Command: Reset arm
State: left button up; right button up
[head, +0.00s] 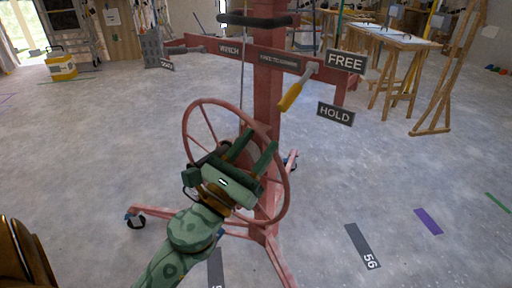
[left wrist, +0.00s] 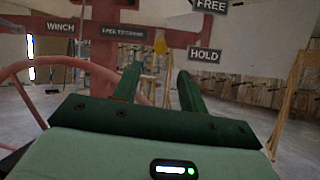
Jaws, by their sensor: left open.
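The red panel lift (head: 266,100) stands upright in front of me, with a red winch wheel (head: 187,130) on its near side. A lever with a yellow handle (head: 291,96) hangs down and to the left from its pivot, between the FREE sign (head: 345,61) and the HOLD sign (head: 335,113). The yellow handle (left wrist: 160,43) also shows in the left wrist view, beyond the fingers. My left gripper (head: 254,150) is open and empty in front of the wheel, below the lever and apart from it. My right gripper is not in view.
The lift's red legs with casters (head: 135,219) spread over the grey floor. Wooden tables (head: 398,40) and an easel (head: 455,75) stand at the back right. A yellow case (head: 62,67) is at the far left. Open floor lies left and right of the lift.

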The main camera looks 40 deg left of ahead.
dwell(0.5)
